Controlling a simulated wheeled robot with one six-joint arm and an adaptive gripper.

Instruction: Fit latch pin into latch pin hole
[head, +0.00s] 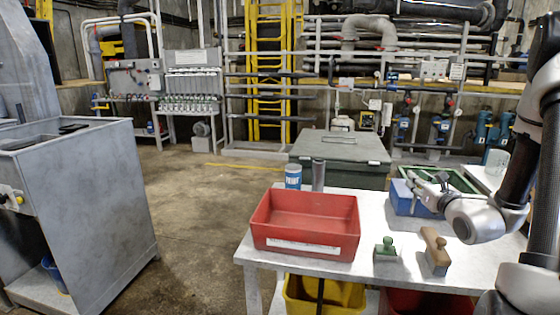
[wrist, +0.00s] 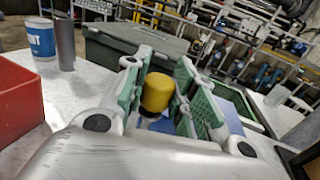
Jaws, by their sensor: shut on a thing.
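My gripper (wrist: 157,85) has green-padded fingers shut on a yellow cylindrical knob (wrist: 157,93), which looks like the head of the latch pin. A pale part shows below the knob; the rest of the pin is hidden by my gripper. In the head view my gripper (head: 424,187) is at the right of the table, at the blue bin (head: 402,200). The pin cannot be made out in the head view. A grey metal machine (head: 85,195), possibly the compactor, stands at the far left, with a small yellow part on its side. I cannot make out the latch pin hole.
The white table (head: 375,277) holds a red tray (head: 305,243), a blue-and-white can (head: 293,176), a grey cylinder (head: 318,174), a green-topped block (head: 385,249) and a wooden-handled brush (head: 435,250). A dark green crate (head: 340,147) stands behind. Open floor (head: 190,210) separates table and machine.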

